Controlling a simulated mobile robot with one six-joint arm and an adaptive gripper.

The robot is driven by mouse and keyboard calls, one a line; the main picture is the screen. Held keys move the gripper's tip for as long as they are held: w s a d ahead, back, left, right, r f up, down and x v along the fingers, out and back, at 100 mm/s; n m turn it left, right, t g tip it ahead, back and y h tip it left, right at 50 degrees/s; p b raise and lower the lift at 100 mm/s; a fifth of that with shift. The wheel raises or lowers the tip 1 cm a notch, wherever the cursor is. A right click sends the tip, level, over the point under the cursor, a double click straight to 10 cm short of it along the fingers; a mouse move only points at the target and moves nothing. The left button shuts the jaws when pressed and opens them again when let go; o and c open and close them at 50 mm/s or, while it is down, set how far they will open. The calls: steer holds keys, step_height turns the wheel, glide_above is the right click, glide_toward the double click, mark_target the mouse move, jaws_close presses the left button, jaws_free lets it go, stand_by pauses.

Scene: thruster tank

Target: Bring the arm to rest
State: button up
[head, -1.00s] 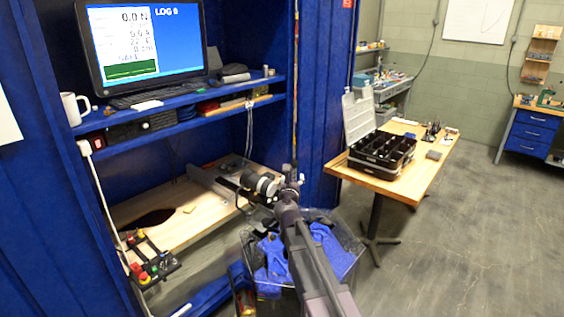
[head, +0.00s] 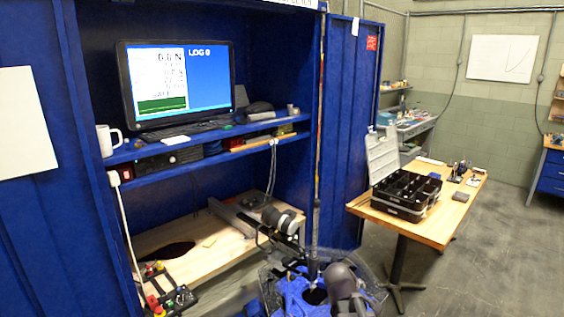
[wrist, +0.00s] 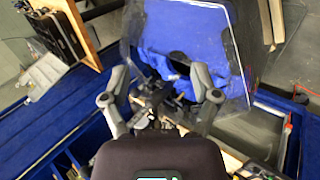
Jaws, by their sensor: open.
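My arm (head: 342,282) shows at the bottom of the head view, in front of the clear bin; its gripper end cannot be made out there. In the wrist view my gripper (wrist: 160,85) is open, with its two grey fingers spread wide and nothing between them. The gripper is above or near the clear bin (wrist: 240,60) with blue cloth (wrist: 163,66); the exact gap cannot be told. The blue cloth also shows in the head view (head: 292,292).
A blue cabinet holds a monitor (head: 180,85), a white mug (head: 108,140) and a wooden bench board (head: 165,236). On the right, a wooden table (head: 440,224) carries an open black case (head: 408,194). Bare grey floor (head: 500,260) lies right of it.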

steer(key=s+a+f+m+g+y, duration=0.2)
steer(key=s+m, duration=0.2)
steer(key=s, duration=0.2)
steer(key=s+a+f+m+g+y, duration=0.1)
steer(key=s+a+m+g+y, duration=0.2)
steer(key=s, duration=0.4)
steer(key=shift+a+f+m+y, duration=0.3)
steer(key=shift+f+m, duration=0.1)
steer(key=shift+m, duration=0.5)
stand_by(1.5)
steer(key=c, duration=0.3)
steer(key=shift+s, duration=0.2)
